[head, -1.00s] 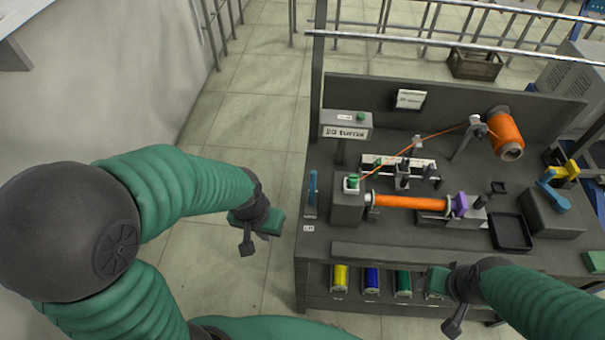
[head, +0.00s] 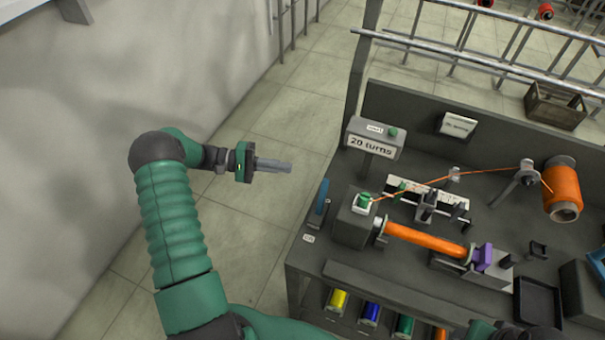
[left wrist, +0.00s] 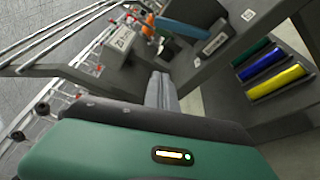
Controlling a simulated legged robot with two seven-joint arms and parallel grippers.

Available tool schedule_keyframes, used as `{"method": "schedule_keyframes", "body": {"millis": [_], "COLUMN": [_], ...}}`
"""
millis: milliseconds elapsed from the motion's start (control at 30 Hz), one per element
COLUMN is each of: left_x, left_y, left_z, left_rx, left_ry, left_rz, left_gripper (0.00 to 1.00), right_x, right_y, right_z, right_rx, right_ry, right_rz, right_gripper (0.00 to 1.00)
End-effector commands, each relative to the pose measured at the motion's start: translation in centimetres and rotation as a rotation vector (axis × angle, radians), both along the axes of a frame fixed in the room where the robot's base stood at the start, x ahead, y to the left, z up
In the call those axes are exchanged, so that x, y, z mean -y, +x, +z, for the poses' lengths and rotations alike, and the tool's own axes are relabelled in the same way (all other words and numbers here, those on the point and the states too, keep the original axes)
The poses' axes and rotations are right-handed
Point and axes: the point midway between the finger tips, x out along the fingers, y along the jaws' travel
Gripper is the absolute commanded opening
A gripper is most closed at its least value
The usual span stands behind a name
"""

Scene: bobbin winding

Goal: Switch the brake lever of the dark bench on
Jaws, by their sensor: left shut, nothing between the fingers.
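The dark bench (head: 345,262) stands at the right of the head view. A blue lever (head: 320,198) stands upright at its left end, beside a small white label (head: 309,238). The blue lever also shows near the top of the left wrist view (left wrist: 182,27), lying slantwise there. My left gripper (head: 291,167) is shut and empty. It is held out left of the bench, apart from the lever and pointing right. Its closed grey fingers (left wrist: 162,92) show in the left wrist view, with the bench beyond them.
A "20 turns" sign (head: 372,142), a grey block with a green button (head: 365,198), an orange bobbin (head: 425,240) and an orange spool (head: 563,190) stand on the bench. Colored spools (head: 337,300) sit on the shelf below. Open floor lies left of the bench.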

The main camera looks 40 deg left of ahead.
Motion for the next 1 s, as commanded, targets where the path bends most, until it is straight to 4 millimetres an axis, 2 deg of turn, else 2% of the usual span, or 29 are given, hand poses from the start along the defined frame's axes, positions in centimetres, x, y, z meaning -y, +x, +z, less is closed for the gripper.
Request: {"method": "schedule_keyframes", "body": {"millis": [133,467,500,700,1000], "left_x": [2.3,7.4,7.9,8.7,8.8], "left_y": [1.1,4.8,4.9,1.9,1.4], "left_z": [0.2,-1.1,-0.9,0.4,0.4], "left_rx": [-0.001,-0.004,-0.004,-0.002,-0.001], "left_ry": [0.002,-0.009,-0.008,-0.002,-0.002], "left_rz": [-0.007,-0.006,-0.004,-0.002,-0.003], "left_gripper": [0.0,0.0,0.0,0.0,0.0], "right_x": [0.1,0.0,0.0,0.0,0.0], "right_y": [0.0,0.0,0.0,0.0,0.0], "right_z": [0.3,1.0,1.2,1.9,2.0], "right_rx": [0.0,0.0,0.0,0.0,0.0], "right_ry": [-0.001,-0.001,-0.001,0.0,-0.001], "right_rz": [-0.002,-0.002,-0.002,-0.002,-0.002], "right_gripper": [0.55,0.55,0.55,0.55,0.55]}}
